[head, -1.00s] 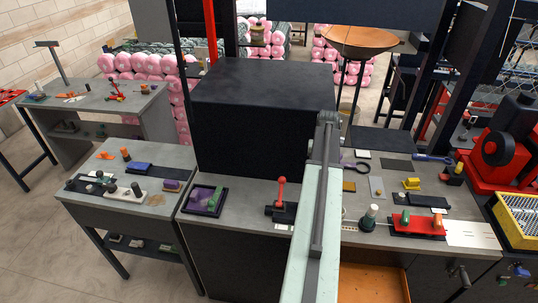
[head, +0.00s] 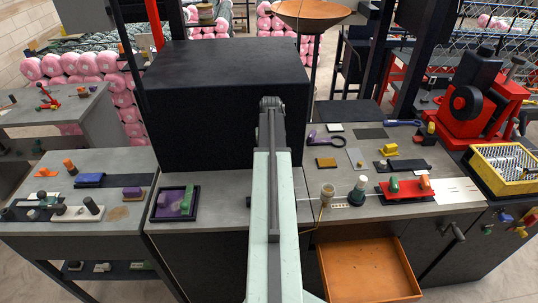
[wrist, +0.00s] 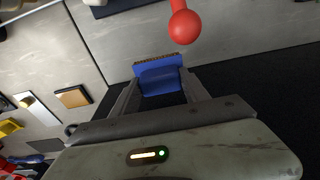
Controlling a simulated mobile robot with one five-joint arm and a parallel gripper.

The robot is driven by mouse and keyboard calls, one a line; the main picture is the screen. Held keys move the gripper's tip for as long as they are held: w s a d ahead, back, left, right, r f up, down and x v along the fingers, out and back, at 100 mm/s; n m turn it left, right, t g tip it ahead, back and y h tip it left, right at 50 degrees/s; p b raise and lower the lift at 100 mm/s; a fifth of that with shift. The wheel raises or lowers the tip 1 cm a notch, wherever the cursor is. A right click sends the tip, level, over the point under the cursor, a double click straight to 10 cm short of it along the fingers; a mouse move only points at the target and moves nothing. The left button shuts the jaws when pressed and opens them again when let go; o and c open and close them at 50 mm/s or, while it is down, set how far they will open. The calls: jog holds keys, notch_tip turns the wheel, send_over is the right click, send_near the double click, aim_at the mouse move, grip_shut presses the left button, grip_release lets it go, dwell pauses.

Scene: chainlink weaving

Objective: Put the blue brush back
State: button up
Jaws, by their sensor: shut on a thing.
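The blue brush (wrist: 160,80) is between the two fingers of my gripper (wrist: 161,92) in the wrist view. Its brown bristle edge points away from my wrist. The gripper is shut on it, above a grey surface and beside a dark area. A lever with a red ball (wrist: 185,26) stands just beyond the brush, slightly right. In the head view my pale arm hides the gripper, the brush and the lever. I cannot tell which spot is the brush's own place.
A large black box (head: 220,95) stands behind my arm. An open orange drawer (head: 368,270) juts out at front right. A red fixture (head: 405,190) and a yellow bin (head: 507,165) are at right.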

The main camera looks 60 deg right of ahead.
notch_tip(320, 180, down, 8)
jog(key=b, duration=0.6)
jog(key=shift+s+d+r+b, duration=0.1)
jog(key=shift+s+r+b, duration=0.05)
jog(key=shift+b, duration=0.25)
jog(key=shift+f+b, duration=0.6)
jog(key=o, duration=1.5)
jog(key=shift+r, duration=0.15)
jog(key=r+p, duration=0.7)
jog(key=p, duration=0.1)
jog(key=shift+s+a+r, duration=0.25)
jog(key=shift+a+r, duration=0.1)
jog(key=shift+f, duration=0.1)
